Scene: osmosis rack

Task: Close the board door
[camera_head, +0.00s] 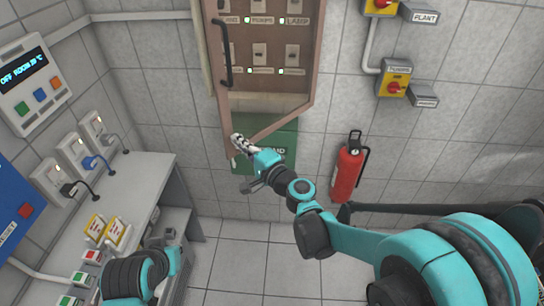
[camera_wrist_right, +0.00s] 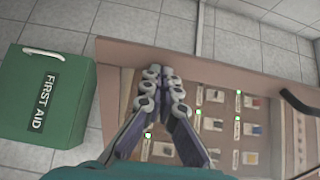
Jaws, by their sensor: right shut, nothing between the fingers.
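The board door (camera_head: 222,105) has a brown frame with a see-through middle and a black upright handle (camera_head: 228,55) on its left side. Its lower edge slants up to the right, so it stands partly open, hinged at the right. Behind it the board (camera_head: 262,52) shows labelled switches and small lit lamps. My right gripper (camera_head: 238,142) is shut and empty at the door's lower left corner; I cannot tell whether it touches. In the right wrist view its fingers (camera_wrist_right: 162,88) lie over the brown frame (camera_wrist_right: 215,60), with the handle (camera_wrist_right: 298,100) at the right.
A green first aid box (camera_head: 275,140) sits below the board, also at left in the wrist view (camera_wrist_right: 45,95). A red fire extinguisher (camera_head: 348,170) hangs at the right. A grey bench (camera_head: 140,175) with plugs and switches stands at the left. The tiled floor between is clear.

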